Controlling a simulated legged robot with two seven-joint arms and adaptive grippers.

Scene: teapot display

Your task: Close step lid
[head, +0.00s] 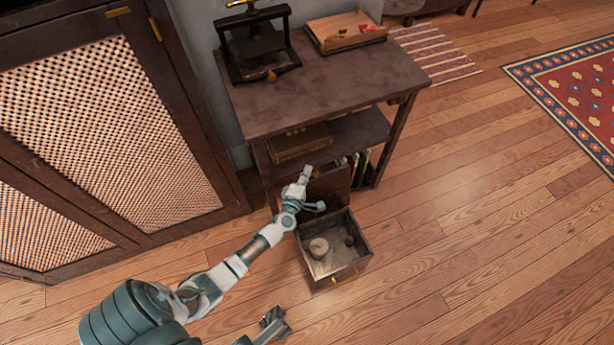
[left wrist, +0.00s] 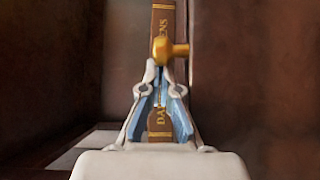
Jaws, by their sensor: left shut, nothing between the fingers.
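The step (head: 335,284) is an open box on the floor in front of a dark table. Its brown lid (head: 332,190) stands raised at the back of the box, partly hidden by my arm. My left gripper (head: 305,172) is at the upper left part of the lid, shut and empty. In the left wrist view, its fingertips (left wrist: 160,78) are close to a gold knob (left wrist: 174,50); I cannot tell if they touch it. My right gripper (head: 274,320) is low in the head view, away from the box, its opening unclear.
The box holds a pale round pot (head: 318,248). The table (head: 330,85) carries a black press (head: 256,45) and a wooden box (head: 345,30). A lattice-door cabinet (head: 100,130) stands at left. A book spine (left wrist: 161,120) shows behind the fingers.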

